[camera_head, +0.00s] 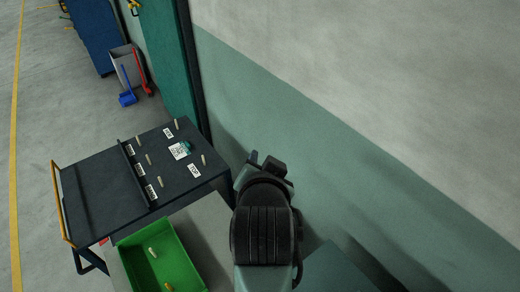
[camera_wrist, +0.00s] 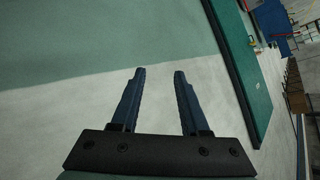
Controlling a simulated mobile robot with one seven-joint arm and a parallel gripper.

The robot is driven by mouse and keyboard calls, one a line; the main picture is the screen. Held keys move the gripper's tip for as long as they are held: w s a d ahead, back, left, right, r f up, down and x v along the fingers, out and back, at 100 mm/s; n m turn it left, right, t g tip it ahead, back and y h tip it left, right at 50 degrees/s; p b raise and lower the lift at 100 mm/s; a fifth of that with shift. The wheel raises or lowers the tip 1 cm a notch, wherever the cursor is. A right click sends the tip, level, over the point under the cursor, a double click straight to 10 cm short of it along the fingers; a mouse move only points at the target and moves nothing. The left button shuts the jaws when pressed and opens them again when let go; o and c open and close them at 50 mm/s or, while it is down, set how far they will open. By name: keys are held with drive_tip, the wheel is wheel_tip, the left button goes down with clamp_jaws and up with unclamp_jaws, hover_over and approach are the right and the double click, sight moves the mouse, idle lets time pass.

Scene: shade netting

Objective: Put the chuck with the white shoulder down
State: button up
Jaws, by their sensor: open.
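My gripper (camera_head: 264,163) is raised beside the wall, to the right of a dark cart. In the wrist view my gripper (camera_wrist: 158,74) has its two blue fingers apart with nothing between them. I cannot pick out a chuck with a white shoulder for sure. A small teal piece (camera_head: 187,146) lies on the cart top by a black-and-white code label (camera_head: 179,151); it is too small to tell what it is. Several short pale upright pegs, such as one (camera_head: 204,160), stand on the cart top (camera_head: 93,200).
A green bin (camera_head: 128,263) holding small yellowish pieces stands at the cart's near side. White labels (camera_head: 194,171) and dark dividers (camera_head: 135,175) mark the cart top; its left part is bare. The green-and-grey wall (camera_head: 330,130) is close on the right.

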wheel_tip(320, 180, up, 28)
drive_tip(key=s+f+n+t, duration=0.1)
drive_tip(key=n+t, duration=0.2)
drive_tip(key=t, duration=0.6)
drive_tip(key=s+r+n+t, duration=0.1)
drive_tip(key=s+r+t, duration=0.2)
drive_tip(key=s+r, duration=0.2)
drive_tip(key=s+r+n+t, duration=0.2)
drive_tip(key=s+r, duration=0.4)
drive_tip(key=r, duration=0.5)
drive_tip(key=shift+a+r+t, duration=0.2)
drive_tip(key=shift+a+t, duration=0.25)
drive_tip(key=shift+t, duration=0.35)
drive_tip(key=shift+f, duration=0.1)
